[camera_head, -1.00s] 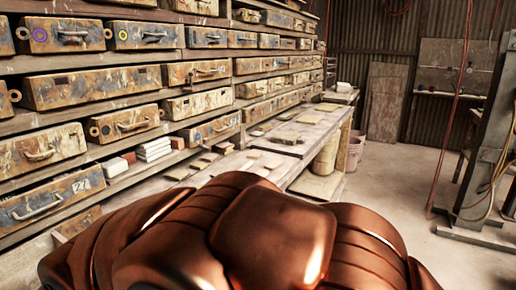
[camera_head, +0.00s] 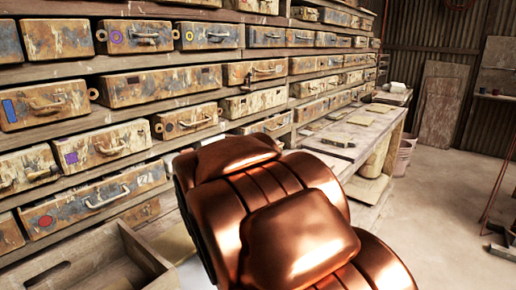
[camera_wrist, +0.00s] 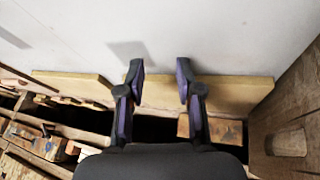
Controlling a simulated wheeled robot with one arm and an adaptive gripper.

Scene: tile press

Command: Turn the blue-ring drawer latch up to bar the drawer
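Old paint-worn drawers with pull handles fill the shelves at left in the head view. One drawer has a purple ring mark (camera_head: 116,37), and the drawer to its right has a small dark-and-yellow round mark (camera_head: 189,35). A lower drawer has a dark round mark (camera_head: 169,127). I cannot make out for sure which mark is the blue ring. Small tan latch discs show at drawer sides, such as one upper latch (camera_head: 101,35) and one lower latch (camera_head: 158,128). In the wrist view my gripper (camera_wrist: 160,78) is open and empty over a pale surface, with no drawer latch between its fingers.
A wooden crate (camera_head: 150,262) stands at the lower left, close to my copper arm. A workbench (camera_head: 345,140) runs along the shelves behind the arm. Open concrete floor (camera_head: 445,215) lies at right. A wooden board (camera_wrist: 245,95) lies beyond the fingers in the wrist view.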

